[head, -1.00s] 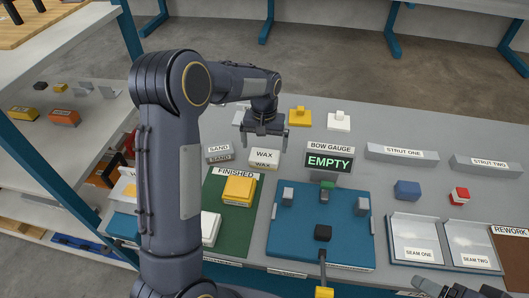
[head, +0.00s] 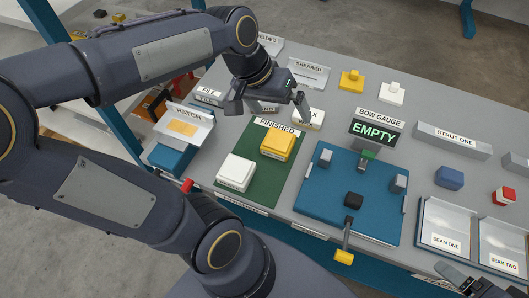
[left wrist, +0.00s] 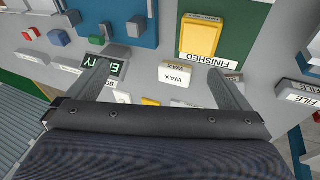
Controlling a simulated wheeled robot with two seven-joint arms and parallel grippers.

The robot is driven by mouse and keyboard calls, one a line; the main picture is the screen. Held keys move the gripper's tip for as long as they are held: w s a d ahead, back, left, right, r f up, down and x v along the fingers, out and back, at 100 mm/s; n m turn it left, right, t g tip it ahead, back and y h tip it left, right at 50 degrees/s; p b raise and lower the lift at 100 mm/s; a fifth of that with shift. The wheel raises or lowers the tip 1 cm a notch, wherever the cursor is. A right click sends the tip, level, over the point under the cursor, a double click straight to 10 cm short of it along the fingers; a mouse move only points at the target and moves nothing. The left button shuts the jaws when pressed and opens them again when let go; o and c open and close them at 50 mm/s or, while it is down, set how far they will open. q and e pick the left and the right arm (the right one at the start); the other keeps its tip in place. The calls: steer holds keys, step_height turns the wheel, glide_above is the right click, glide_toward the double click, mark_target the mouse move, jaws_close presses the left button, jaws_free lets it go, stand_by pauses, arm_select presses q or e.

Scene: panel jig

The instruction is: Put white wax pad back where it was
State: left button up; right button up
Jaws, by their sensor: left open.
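A white block labelled WAX (head: 308,119) stands behind the green FINISHED mat, partly covered by my left gripper. It shows whole in the left wrist view (left wrist: 175,76), between the spread fingers in the picture. A white knobbed block (head: 391,93) stands further back; which of the two is the wax pad I cannot tell for sure. My left gripper (head: 269,105) is open and empty, above the SAND and WAX labels, its right finger just in front of the WAX block. Part of my right gripper (head: 462,278) shows at the lower right; its jaws are unclear.
The FINISHED mat (head: 240,176) holds a yellow panel (head: 278,143) and a white panel (head: 237,171). The blue jig (head: 330,215) stands right of it, with the EMPTY display (head: 373,132) behind. A yellow knobbed block (head: 350,80) stands left of the white one.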

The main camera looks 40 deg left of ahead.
arm_select(q)
steer(key=s+d+f+t, duration=0.2)
steer(key=s+d+f, duration=0.1)
steer(key=s, duration=0.7)
steer(key=shift+d+f+m+h, duration=0.2)
steer(key=shift+d+m+h, duration=0.1)
steer(key=shift+d, duration=0.1)
stand_by(0.4)
